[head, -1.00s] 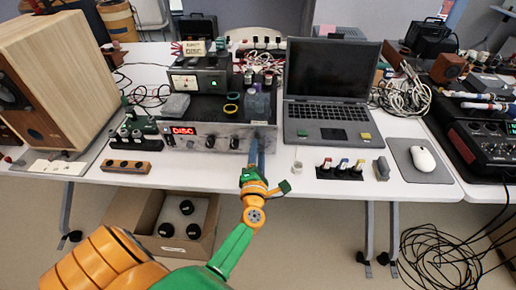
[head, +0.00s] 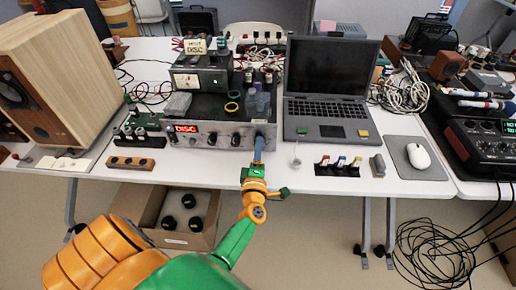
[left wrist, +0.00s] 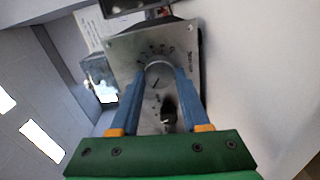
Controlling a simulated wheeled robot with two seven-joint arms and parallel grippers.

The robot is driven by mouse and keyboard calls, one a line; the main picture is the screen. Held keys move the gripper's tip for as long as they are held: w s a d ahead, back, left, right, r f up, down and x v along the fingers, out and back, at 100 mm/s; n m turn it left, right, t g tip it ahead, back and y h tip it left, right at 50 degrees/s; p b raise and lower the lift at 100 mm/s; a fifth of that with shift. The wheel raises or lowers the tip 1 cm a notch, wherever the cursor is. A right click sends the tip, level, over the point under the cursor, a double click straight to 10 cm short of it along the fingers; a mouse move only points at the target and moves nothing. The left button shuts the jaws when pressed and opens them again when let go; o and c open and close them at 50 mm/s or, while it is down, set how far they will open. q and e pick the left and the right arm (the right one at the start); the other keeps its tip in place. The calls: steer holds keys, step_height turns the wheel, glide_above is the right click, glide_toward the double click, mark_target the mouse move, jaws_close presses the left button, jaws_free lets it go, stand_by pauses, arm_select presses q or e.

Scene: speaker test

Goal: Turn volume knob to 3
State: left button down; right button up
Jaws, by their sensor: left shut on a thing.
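The amplifier (head: 170,140) has a silver front panel with a red "DISC" display and several knobs. My left gripper (head: 259,146) is at the right end of that panel. In the left wrist view my left gripper (left wrist: 160,88) has its two blue fingers on either side of the round silver volume knob (left wrist: 159,72), shut on it. A dark line on the knob's face slants toward the lower left. Marks run in an arc around the knob on the panel (left wrist: 125,52), too small to read. In the head view the fingers hide this knob. My right gripper is not in view.
A laptop (head: 333,85) stands right of the amplifier, with a strip of coloured plugs (head: 338,166) in front. A wooden speaker (head: 60,85) stands at the left. A wooden block (head: 130,163) lies near the front edge. A box (head: 180,215) is under the table.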

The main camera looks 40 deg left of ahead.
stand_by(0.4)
arm_select(q)
steer(key=shift+c, duration=1.9)
jaws_free()
steer(key=v, duration=0.7)
steer(key=shift+s+d, duration=0.1)
